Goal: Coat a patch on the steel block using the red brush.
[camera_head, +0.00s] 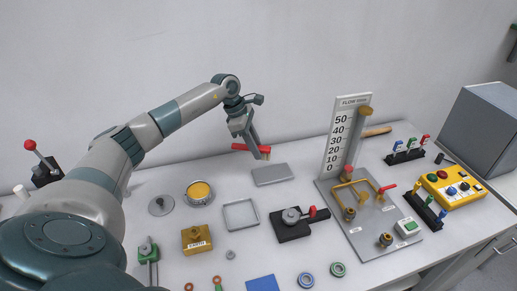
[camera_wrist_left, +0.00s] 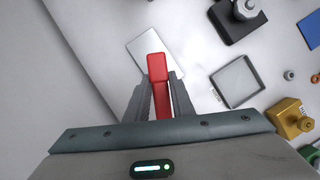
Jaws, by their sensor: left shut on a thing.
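My left gripper (camera_head: 252,146) is shut on the red brush (camera_head: 240,147). The steel block (camera_head: 273,175) is a flat grey slab on the table, just below the brush in the head view. In the left wrist view, the red brush (camera_wrist_left: 158,68) sits between the fingers (camera_wrist_left: 158,88) and covers part of the steel block (camera_wrist_left: 140,47). I cannot tell whether the bristles touch the block. A round can of yellow paint (camera_head: 199,189) stands open to the left. My right gripper is out of view.
A grey disc (camera_head: 161,206), a square grey tray (camera_head: 228,217) and a yellow block (camera_head: 196,245) lie in front. A black fixture (camera_head: 291,232) and the flow-meter board (camera_head: 340,140) stand to the right. The wall is close behind the gripper.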

